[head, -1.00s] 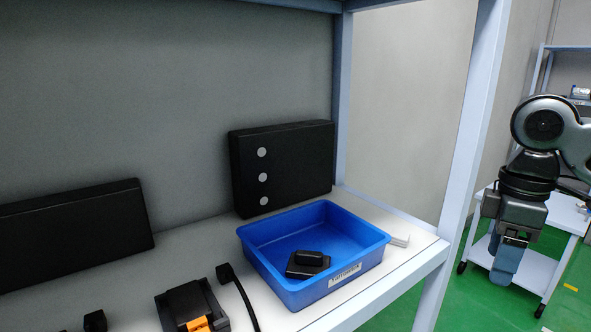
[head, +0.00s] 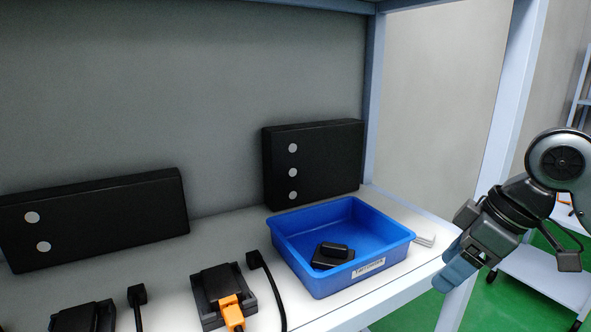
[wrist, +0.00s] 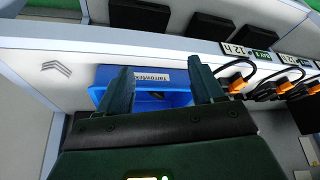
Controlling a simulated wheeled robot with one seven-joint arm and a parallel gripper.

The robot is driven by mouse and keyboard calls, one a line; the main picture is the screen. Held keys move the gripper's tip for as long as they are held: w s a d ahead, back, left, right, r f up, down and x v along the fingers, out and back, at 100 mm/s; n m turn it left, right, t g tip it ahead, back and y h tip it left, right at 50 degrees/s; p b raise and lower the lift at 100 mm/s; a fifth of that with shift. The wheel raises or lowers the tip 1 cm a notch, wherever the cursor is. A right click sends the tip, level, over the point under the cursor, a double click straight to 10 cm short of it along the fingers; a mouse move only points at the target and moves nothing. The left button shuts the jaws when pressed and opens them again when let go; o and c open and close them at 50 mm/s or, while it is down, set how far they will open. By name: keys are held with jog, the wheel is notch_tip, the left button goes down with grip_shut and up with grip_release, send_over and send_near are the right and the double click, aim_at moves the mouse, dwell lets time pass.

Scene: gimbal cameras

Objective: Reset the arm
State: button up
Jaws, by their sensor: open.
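My gripper (head: 458,266) hangs at the right of the head view, beside the right end of the shelf and apart from it. Its blue-grey fingers point down and left. In the wrist view my gripper (wrist: 157,90) has its two dark fingers spread wide with nothing between them. The blue bin beyond them is partly hidden by the fingers.
The blue bin (head: 389,252) stands on the white shelf (head: 190,268) with a dark device (head: 333,255) inside. Black boxes (head: 313,163) lean at the back. A black holder with an orange plug (head: 230,304) is left of the bin. A shelf post (head: 497,150) rises at right.

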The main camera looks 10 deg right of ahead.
jog(key=w+a+m+t+y, duration=0.35)
jog(key=a+t+y, duration=0.25)
jog(key=a, duration=1)
jog(key=s+a+f+m+t+h, duration=0.2)
jog(key=s+a+f+m+t, duration=0.1)
jog(key=a+m+t, duration=0.15)
jog(key=s+d+f+m+h, duration=0.2)
jog(key=s+f, duration=0.2)
jog(key=s, duration=0.3)
jog(key=s+d+f+m+t+h, duration=0.1)
jog(key=s+f+m+h, duration=0.15)
jog(key=s, duration=0.35)
jog(key=s+d+f+m+h, duration=0.1)
jog(key=s+d+f+h, duration=0.1)
jog(key=s+f, duration=0.35)
jog(key=s+d+r+n, duration=0.1)
jog(key=s+d+n, duration=0.1)
jog(key=s, duration=0.7)
jog(key=s+d+r+n+h, duration=0.1)
jog(key=s+d, duration=0.3)
jog(key=s, duration=0.5)
jog(key=shift+s+d+r+n, duration=0.25)
jog(key=shift+r+n, duration=0.5)
jog(key=shift+r, duration=0.05)
jog(key=shift+o, duration=0.5)
jog(key=shift+s+d+r, duration=0.15)
jog(key=shift+s+r, duration=0.1)
jog(key=shift+s, duration=0.1)
